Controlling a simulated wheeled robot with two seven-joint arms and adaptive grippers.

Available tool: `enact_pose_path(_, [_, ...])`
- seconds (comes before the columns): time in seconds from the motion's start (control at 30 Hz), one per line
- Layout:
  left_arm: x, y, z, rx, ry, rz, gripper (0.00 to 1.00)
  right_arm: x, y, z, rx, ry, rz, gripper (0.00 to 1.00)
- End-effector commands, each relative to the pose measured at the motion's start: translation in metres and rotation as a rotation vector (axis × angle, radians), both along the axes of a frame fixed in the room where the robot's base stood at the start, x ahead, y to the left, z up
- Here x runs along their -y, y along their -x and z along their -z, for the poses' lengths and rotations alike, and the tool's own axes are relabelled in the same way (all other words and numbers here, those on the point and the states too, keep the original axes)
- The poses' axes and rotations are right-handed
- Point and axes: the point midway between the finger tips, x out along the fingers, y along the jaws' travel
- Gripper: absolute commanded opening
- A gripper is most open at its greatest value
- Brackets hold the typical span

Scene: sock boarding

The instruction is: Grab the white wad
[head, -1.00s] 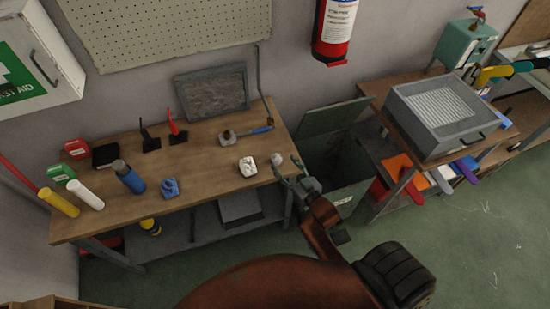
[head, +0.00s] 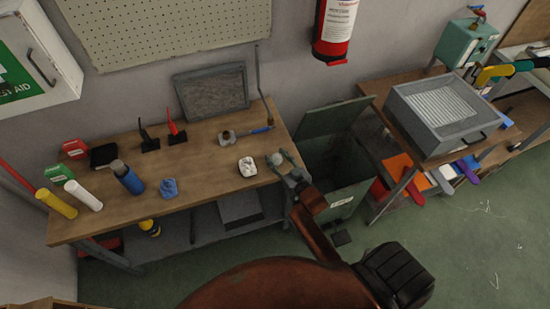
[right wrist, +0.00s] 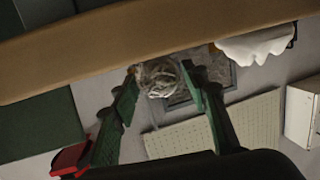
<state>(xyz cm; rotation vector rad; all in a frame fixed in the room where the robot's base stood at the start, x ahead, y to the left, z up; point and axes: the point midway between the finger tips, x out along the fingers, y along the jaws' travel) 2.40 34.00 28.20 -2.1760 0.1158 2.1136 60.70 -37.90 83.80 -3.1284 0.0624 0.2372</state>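A small round greyish-white wad (head: 275,159) sits on the workbench top near its right front corner. In the right wrist view the wad (right wrist: 160,78) looks crumpled and lies between my two green fingers. My right gripper (head: 284,162) is open, with one finger on each side of the wad. I cannot tell whether the fingers touch it. My left gripper is not in view.
The wooden workbench (head: 215,155) also holds a blue lump (head: 169,188), a blue bottle (head: 128,177) and a hammer-like tool (head: 258,130). A green bin (head: 345,195) stands right of the bench. A grey box (head: 440,115) sits on a side table.

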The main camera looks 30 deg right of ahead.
Motion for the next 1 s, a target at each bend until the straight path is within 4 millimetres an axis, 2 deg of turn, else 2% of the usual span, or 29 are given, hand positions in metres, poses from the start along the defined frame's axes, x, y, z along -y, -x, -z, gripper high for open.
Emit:
enact_pose_path(0.03, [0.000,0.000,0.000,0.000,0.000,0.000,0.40,0.000,0.000,0.000,0.000,0.000,0.000,0.37])
enact_pose_path(0.33, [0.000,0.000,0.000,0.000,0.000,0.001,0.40,0.000,0.000,0.000,0.000,0.000,0.000,0.16])
enact_pose_path(0.67, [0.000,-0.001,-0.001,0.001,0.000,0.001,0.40,0.000,0.000,-0.004,0.001,0.000,0.000,0.16])
enact_pose_path(0.77, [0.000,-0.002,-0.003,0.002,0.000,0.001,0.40,0.000,0.000,-0.012,0.002,0.000,-0.001,0.16])
enact_pose_path(0.9, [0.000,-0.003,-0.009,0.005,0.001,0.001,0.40,0.000,-0.001,-0.033,0.004,0.001,-0.001,0.16])
enact_pose_path(1.0, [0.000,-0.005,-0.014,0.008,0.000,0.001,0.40,-0.010,0.011,-0.051,0.003,-0.002,-0.001,0.16])
